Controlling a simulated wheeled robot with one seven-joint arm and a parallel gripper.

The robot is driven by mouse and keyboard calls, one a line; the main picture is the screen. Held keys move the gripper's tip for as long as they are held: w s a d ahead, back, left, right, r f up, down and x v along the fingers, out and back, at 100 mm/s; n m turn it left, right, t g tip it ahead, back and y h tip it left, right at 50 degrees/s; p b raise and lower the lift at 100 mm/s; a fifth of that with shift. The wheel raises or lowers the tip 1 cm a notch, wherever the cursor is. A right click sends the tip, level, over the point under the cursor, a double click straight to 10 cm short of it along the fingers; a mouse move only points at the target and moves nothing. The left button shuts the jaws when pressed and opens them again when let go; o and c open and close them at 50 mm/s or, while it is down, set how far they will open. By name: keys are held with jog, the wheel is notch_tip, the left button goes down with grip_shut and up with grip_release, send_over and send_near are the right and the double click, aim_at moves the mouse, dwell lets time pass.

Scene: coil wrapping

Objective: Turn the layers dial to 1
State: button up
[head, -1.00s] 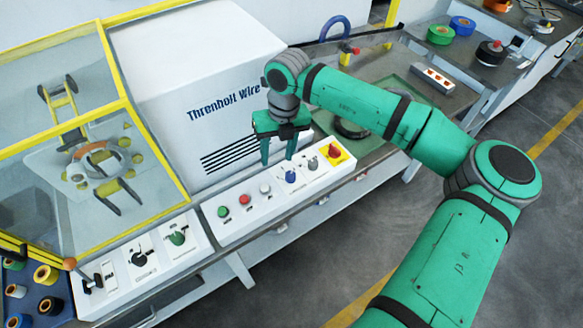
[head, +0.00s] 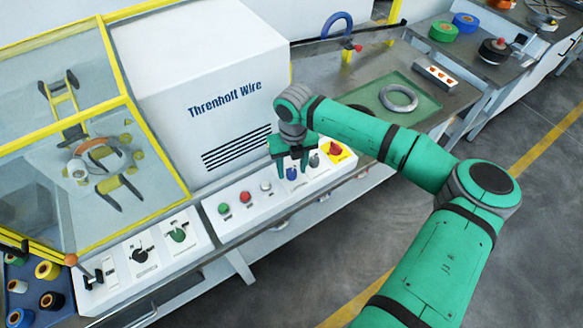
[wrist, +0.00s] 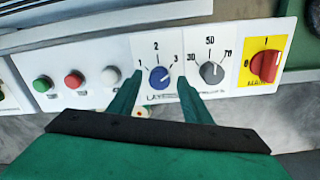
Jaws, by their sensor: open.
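The layers dial is a blue knob (wrist: 159,77) on a white panel marked 1, 2 and 3. It also shows in the head view (head: 292,174). A pale mark on the knob seems to lean to the upper right, toward 3, but is too small to be sure. My gripper (wrist: 160,75) is open, with one green finger on each side of the blue knob. In the head view my gripper (head: 291,174) reaches down over the panel from above. I cannot tell whether either finger touches the knob.
A grey knob (wrist: 211,72) marked 30, 50 and 70 sits close to the right finger. Beyond it is a red switch on a yellow plate (wrist: 251,83). White (wrist: 111,76), red (wrist: 74,79) and green (wrist: 42,84) buttons lie left. The white machine housing (head: 190,75) stands behind.

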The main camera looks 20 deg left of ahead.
jog(key=shift+f, duration=0.2)
jog(key=c, duration=1.1)
